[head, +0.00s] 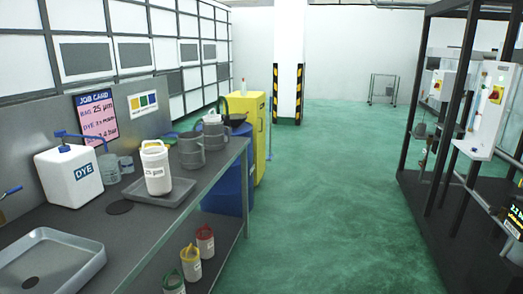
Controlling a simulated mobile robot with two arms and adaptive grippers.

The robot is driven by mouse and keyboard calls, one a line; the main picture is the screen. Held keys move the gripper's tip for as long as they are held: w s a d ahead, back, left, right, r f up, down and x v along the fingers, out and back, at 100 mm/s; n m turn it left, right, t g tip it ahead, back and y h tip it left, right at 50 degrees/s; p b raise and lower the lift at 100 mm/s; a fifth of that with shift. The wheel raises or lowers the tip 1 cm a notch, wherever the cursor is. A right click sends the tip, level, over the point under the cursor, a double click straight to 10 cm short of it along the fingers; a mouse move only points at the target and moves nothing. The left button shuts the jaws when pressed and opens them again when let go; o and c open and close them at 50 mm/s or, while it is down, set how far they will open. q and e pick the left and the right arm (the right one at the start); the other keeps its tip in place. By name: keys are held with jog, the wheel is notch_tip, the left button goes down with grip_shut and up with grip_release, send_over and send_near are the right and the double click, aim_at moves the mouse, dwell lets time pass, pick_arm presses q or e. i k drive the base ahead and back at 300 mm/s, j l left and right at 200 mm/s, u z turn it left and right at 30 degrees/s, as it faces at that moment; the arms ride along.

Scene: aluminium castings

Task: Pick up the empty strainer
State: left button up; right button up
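I cannot tell for sure which thing is the empty strainer. A white pail-like vessel (157,170) with a label and a raised handle stands upright in a shallow grey tray (180,193) on the bench at left. Behind it stand two grey jug-like vessels, a nearer one (191,152) and a farther one (216,134); their insides are hard to make out. Lower-shelf white containers have a red top (205,241), a yellow top (190,263) and a green top (173,282). Neither of my grippers is in view.
The bench (128,226) also bears a white DYE canister (70,178), clear beakers (109,168) and a sink (48,262). A blue drum (228,180) and yellow cabinet (248,112) stand beyond. A dark rack (436,215) is at right. The green floor between is clear.

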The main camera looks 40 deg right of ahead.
aim_at(191, 144)
jog(key=z, duration=0.85)
jog(key=i+l+u, duration=0.2)
jog(key=i+l, duration=0.35)
jog(key=l, duration=0.15)
